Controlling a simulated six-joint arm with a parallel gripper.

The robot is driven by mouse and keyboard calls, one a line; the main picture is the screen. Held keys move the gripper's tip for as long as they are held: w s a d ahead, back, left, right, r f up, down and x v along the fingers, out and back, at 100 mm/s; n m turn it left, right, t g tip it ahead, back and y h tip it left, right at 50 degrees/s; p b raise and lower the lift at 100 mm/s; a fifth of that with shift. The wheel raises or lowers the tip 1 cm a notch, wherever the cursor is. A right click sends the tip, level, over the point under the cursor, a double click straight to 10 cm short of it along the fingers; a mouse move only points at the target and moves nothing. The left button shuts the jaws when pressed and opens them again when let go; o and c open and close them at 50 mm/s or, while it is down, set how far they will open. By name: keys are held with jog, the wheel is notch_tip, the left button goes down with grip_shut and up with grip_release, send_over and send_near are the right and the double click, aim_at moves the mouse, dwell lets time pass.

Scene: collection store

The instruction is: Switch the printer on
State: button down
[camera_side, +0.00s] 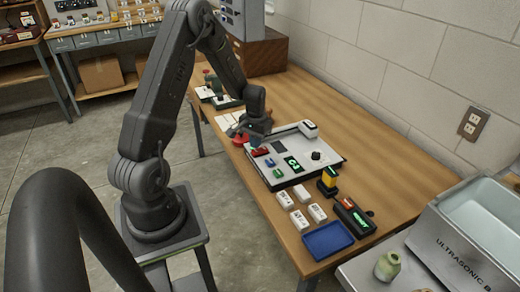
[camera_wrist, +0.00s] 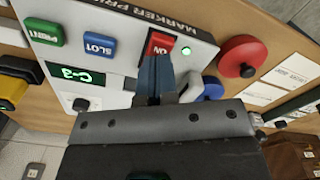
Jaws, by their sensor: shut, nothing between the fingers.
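The marker printer (camera_side: 328,170) is a flat pale-topped unit on the wooden bench. It also shows upside down in the wrist view (camera_wrist: 122,25), with a red rocker switch (camera_wrist: 160,42) marked ON, a lit green lamp (camera_wrist: 182,52) beside it, a blue SLOT button (camera_wrist: 98,45), a green PRINT button (camera_wrist: 44,32) and a lit green display (camera_wrist: 75,75). My gripper (camera_wrist: 154,62) is shut and empty. Its fingertips overlap the lower edge of the red switch in the wrist view; I cannot tell whether they touch it. In the side view my gripper (camera_side: 256,141) hangs over the switch end.
A black knob (camera_side: 316,155) and a white-headed arm (camera_side: 308,129) sit on the printer. White labelled blocks (camera_side: 300,193), a blue tray (camera_side: 327,240), a yellow-black device (camera_side: 328,180) and a black display unit (camera_side: 354,216) stand nearby. A red disc (camera_wrist: 243,56) is beside the printer.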

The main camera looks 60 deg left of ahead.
aim_at(257, 152)
jog(key=shift+r, duration=2.5)
jog(key=shift+d+r, duration=0.25)
jog(key=shift+r, duration=0.1)
jog(key=s+d+r+m+t+y, duration=0.1)
jog(key=d+r+m+t, duration=0.15)
jog(key=d+r, duration=1.1)
jog(key=s+d+r+m+t, duration=0.1)
jog(key=s+d+r, duration=0.2)
jog(key=s+d, duration=0.3)
jog(key=s+d+r+m+t+h, duration=0.1)
jog(key=s+d+r+m+t, duration=0.1)
jog(key=s+d+r, duration=0.2)
jog(key=s+d, duration=0.3)
jog(key=d, duration=0.1)
jog(key=shift+s, duration=0.2)
